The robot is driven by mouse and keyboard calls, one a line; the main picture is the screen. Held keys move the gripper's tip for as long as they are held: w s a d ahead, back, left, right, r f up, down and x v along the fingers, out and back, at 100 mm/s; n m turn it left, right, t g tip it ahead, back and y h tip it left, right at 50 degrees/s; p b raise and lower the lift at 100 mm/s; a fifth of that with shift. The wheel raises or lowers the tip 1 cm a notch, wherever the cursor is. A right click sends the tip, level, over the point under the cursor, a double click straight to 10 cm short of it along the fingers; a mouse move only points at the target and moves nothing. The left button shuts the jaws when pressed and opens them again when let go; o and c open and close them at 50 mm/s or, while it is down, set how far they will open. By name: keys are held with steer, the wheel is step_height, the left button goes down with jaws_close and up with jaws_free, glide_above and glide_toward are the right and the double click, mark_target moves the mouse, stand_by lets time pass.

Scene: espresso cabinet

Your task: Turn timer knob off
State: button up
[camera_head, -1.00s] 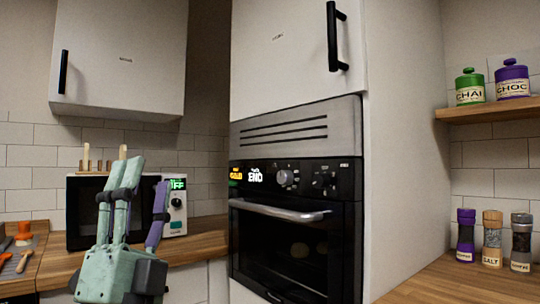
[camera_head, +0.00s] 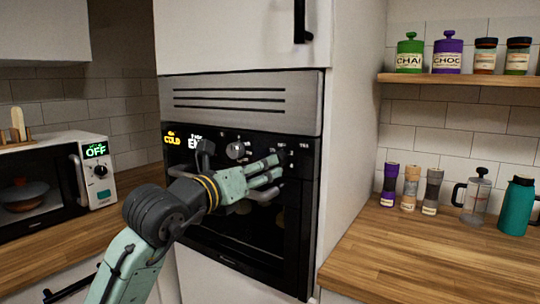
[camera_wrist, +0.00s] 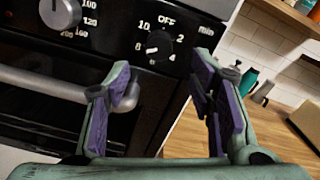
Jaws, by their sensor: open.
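The timer knob (camera_wrist: 160,45) is a small black dial on the oven's black panel in the wrist view, with OFF printed above it and numbers around it. Its white mark points toward the left or lower left, away from OFF. My gripper (camera_wrist: 165,75) is open and empty, its purple-padded fingers spread on either side below the knob and apart from it. In the head view my gripper (camera_head: 279,170) reaches to the right part of the oven panel, and the timer knob cannot be made out clearly there.
A larger silver knob (camera_wrist: 60,12) is left of the timer knob; it also shows in the head view (camera_head: 236,149). The oven handle (camera_wrist: 45,83) runs below the panel. The microwave (camera_head: 40,190) stands left. A wooden counter (camera_head: 420,250) with jars is right.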

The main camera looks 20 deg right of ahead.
steer(key=p+x, duration=0.2)
steer(key=x, duration=0.4)
steer(key=shift+w+d, duration=0.25)
steer(key=shift+c, duration=0.6)
steer(key=c, duration=1.1)
steer(key=shift+o, duration=0.2)
steer(key=shift+n, duration=0.3)
